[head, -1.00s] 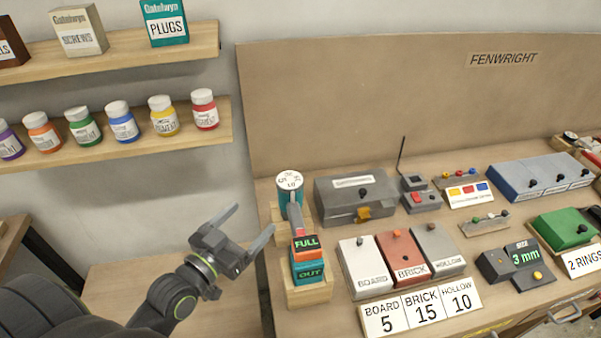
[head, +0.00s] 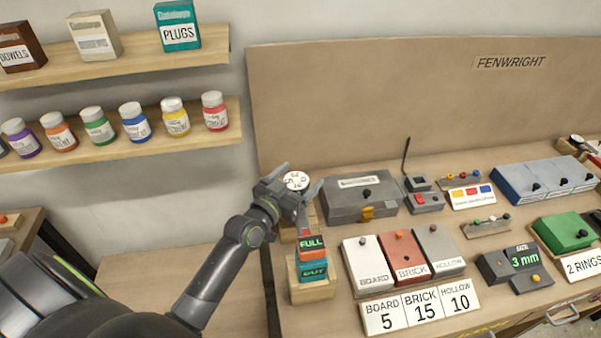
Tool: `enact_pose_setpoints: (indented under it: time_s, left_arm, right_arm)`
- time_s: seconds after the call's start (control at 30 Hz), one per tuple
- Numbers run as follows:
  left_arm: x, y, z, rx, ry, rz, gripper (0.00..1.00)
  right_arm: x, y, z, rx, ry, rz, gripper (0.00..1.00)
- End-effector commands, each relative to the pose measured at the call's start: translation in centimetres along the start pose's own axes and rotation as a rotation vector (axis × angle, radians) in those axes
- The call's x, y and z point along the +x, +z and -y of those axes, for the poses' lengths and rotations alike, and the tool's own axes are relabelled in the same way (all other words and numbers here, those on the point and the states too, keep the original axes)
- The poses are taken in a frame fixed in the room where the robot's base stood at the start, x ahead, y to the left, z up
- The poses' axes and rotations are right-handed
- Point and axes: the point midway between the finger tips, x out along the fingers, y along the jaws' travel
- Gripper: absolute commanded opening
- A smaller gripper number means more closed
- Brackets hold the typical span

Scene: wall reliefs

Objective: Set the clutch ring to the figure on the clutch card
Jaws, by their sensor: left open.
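The clutch ring (head: 297,181) has a white top face with dark figures, too small to read surely. It sits at the far end of the drill-like tool on a wooden stand (head: 313,291). My left gripper (head: 296,178) is open, with one finger on each side of the ring; I cannot tell whether they touch it. The gripper and wrist hide the ring's teal side. The tool's near end shows orange FULL (head: 312,243) and teal OUT (head: 314,268) labels. The card (head: 422,309) reads BOARD 5, BRICK 15, HOLLOW 10. My right gripper is not in view.
White BOARD (head: 367,265), red BRICK (head: 404,257) and grey HOLLOW (head: 440,250) blocks stand behind the card. A grey case (head: 360,197) sits right of the ring. Shelves with pigment jars (head: 136,123) and boxes (head: 177,27) hang at upper left.

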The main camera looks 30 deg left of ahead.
Motion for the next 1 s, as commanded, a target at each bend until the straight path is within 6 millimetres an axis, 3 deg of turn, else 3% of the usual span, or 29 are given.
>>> enact_pose_setpoints:
  time_s: [0.17,0.47,0.8,1.0]
  left_arm:
    - [1.13,-0.06,-0.01,0.001,0.000,-0.001,0.81]
    - [1.25,0.01,0.00,0.001,0.000,0.000,0.81]
    - [1.23,0.01,0.00,0.001,0.000,0.000,0.37]
    - [1.22,0.13,-0.01,0.001,0.006,-0.001,0.36]
  right_arm:
    - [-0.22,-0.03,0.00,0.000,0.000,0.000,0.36]
    - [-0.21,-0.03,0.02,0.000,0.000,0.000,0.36]
    - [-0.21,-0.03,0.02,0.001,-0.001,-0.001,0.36]
    - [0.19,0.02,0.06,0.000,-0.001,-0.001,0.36]
